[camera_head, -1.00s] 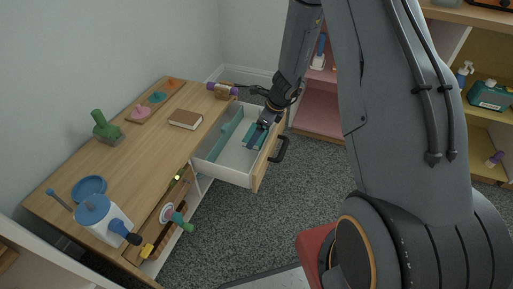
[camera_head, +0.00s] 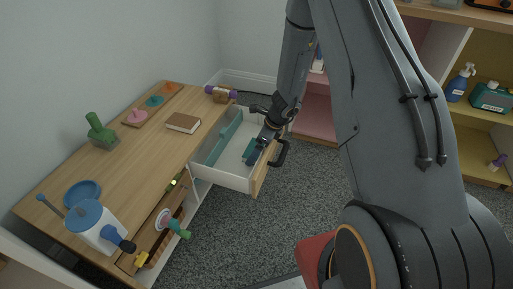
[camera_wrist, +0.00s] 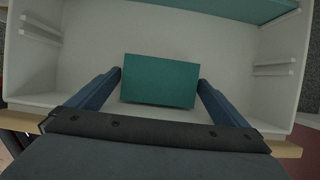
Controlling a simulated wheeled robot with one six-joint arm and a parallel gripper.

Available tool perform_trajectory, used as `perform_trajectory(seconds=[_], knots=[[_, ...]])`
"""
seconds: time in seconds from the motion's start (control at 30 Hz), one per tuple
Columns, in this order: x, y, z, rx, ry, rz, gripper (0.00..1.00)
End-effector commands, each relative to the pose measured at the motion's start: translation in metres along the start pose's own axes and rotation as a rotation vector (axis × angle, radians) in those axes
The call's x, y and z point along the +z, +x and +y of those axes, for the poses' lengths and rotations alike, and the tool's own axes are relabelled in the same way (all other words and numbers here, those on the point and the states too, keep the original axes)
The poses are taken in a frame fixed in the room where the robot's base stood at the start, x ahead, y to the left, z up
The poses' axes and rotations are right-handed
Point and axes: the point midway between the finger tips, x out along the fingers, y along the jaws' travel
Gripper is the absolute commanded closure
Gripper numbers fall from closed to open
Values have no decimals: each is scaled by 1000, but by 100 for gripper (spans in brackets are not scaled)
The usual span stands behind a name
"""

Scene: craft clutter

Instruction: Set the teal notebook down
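The teal notebook (camera_wrist: 160,81) is a flat block inside the open white drawer (camera_head: 226,177). In the wrist view it lies between my two blue fingers, whose tips meet its left and right edges with no clear gap. My gripper (camera_wrist: 160,74) appears shut on it. In the head view my gripper (camera_head: 256,149) reaches down into the drawer near its front, and the notebook is partly hidden by the fingers. I cannot tell whether the notebook's underside touches the drawer floor.
A teal divider (camera_head: 223,137) runs along the drawer. The drawer handle (camera_head: 280,154) sticks out in front. On the desk (camera_head: 133,165) lie a brown book (camera_head: 183,122), a purple-ended roller (camera_head: 220,93) and a green stamp (camera_head: 100,131). Drawer floor around the notebook is bare.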

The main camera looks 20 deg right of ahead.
Motion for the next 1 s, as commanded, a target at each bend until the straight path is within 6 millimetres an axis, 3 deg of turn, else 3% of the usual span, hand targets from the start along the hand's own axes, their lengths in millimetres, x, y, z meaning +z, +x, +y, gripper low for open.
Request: perform_trajectory(seconds=[0.37, 0.8, 1.0], knots=[[2, -9, 0, -2, 1, -1, 0], [2, -94, 0, -2, 0, -2, 0], [2, -118, 0, -1, 1, -1, 0]])
